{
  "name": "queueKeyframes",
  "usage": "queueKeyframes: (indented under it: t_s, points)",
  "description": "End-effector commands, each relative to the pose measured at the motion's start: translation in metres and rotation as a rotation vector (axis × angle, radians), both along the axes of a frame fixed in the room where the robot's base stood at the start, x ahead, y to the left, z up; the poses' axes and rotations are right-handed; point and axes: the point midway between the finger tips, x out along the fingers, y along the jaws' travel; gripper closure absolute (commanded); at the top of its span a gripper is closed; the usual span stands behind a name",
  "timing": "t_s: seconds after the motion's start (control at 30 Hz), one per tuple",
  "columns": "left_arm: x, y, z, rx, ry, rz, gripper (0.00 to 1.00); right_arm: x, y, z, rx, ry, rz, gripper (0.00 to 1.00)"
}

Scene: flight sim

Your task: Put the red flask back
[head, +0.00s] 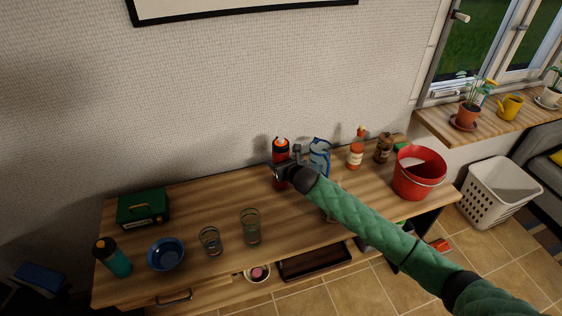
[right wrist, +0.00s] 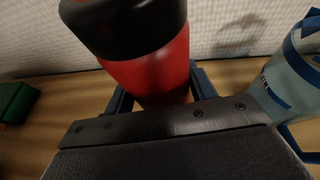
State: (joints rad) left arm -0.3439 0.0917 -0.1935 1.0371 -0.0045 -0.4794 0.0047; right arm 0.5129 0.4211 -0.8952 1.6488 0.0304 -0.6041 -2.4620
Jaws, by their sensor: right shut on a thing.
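The red flask (head: 281,146) with a black top stands upright at the back of the wooden table, near the wall. My right gripper (head: 283,172) is shut on its lower body. In the right wrist view the red flask (right wrist: 155,70) sits between the two dark fingers (right wrist: 160,92). Its base is hidden by the gripper, so I cannot tell whether it touches the table. My left gripper is not in view.
A blue-and-clear jug (head: 319,156) stands close right of the flask. Sauce bottle (head: 355,156), brown jar (head: 383,149) and red bucket (head: 419,174) are further right. Green box (head: 143,208), teal bottle (head: 114,259), blue bowl (head: 166,254) and two glasses (head: 250,227) are left.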

Motion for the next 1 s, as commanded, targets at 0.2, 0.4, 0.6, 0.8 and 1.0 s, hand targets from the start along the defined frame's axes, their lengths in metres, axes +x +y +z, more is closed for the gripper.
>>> queueKeyframes:
  t_s: [0.2, 0.4, 0.6, 0.8, 1.0]
  points:
    - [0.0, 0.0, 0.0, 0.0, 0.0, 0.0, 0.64, 0.0, 0.0, 0.0, 0.0, -0.001, 0.0, 0.87]
    - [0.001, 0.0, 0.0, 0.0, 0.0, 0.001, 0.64, 0.0, 0.0, -0.003, 0.001, 0.0, 0.0, 0.23]
    - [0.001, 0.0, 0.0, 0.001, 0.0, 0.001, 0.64, 0.0, 0.0, -0.002, 0.001, 0.0, 0.0, 0.23]
    - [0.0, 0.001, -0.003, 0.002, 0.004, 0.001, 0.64, -0.004, -0.002, 0.001, 0.0, -0.001, 0.0, 0.23]
    - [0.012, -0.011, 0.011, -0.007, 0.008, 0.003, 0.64, -0.025, -0.014, 0.009, -0.001, -0.002, 0.001, 0.23]
